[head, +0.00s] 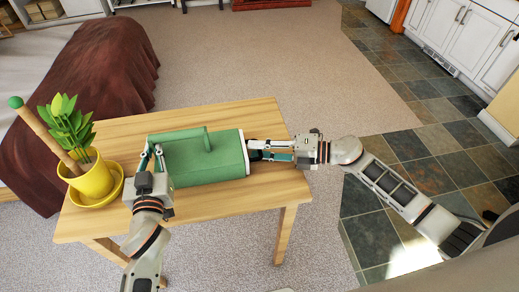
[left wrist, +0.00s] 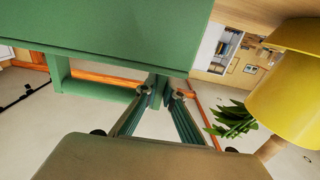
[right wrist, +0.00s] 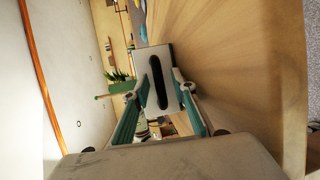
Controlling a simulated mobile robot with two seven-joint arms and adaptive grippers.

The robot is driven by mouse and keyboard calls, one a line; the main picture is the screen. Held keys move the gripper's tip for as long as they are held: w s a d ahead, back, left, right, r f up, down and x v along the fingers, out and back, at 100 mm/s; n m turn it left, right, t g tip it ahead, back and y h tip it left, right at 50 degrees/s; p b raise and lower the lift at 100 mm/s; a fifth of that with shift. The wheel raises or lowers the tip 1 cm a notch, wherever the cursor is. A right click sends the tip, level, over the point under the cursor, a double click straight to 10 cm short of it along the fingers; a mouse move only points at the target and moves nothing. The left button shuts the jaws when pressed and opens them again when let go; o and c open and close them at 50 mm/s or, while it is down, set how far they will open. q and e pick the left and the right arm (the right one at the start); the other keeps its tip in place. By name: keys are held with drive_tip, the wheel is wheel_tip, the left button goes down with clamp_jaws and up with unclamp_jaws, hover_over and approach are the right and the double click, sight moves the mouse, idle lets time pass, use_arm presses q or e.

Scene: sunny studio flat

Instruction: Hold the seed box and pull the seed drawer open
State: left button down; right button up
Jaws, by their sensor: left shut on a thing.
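The seed box (head: 195,160) is green with a raised handle on top, and it lies on the wooden table (head: 235,115). Its right end is a white front (head: 245,153); the right wrist view shows this as a pale panel with a long dark slot or bar (right wrist: 157,83). My left gripper (head: 152,160) is shut on the box's left end, and its fingertips meet on a green part in the left wrist view (left wrist: 159,92). My right gripper (head: 256,150) faces the white front. Its fingers (right wrist: 165,84) are apart, one each side of the dark slot; contact is unclear.
A yellow plant pot (head: 92,180) on a saucer stands at the table's left end, close to my left arm. A green-tipped stick leans from it. A brown-covered bed (head: 105,70) is behind left. The table's back right is bare.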

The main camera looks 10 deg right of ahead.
clamp_jaws()
use_arm(q)
drive_tip(key=shift+a, duration=0.15)
use_arm(e)
drive_tip(key=d, duration=1.4)
drive_tip(key=shift+d, duration=0.3)
unclamp_jaws()
drive_tip(key=v, duration=1.2)
drive_tip(key=shift+a, duration=0.1)
